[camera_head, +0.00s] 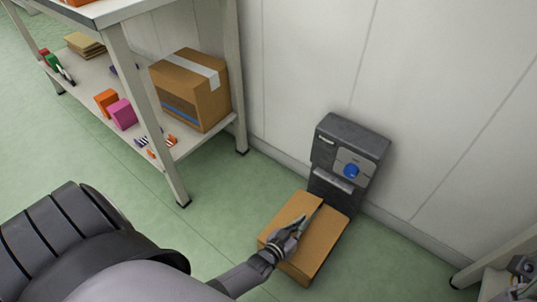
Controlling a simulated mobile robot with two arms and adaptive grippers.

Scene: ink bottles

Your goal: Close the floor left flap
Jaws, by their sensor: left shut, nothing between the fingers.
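A brown cardboard box (324,242) stands on the green floor by the wall. Its left flap (292,211) looks nearly flat over the top, but my gripper covers part of it, so I cannot tell whether it lies fully down. A dark line runs along the middle of the top, beside the fingers. My left gripper (296,227) is shut and empty, over the middle of the box top at the left flap. I cannot tell whether it touches the flap.
A dark grey machine with a blue knob (351,171) stands against the wall just behind the box. A shelf unit (178,189) at upper left holds a taped carton (206,103) and small boxes. Another shelf edge (497,257) is at lower right. Floor between is clear.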

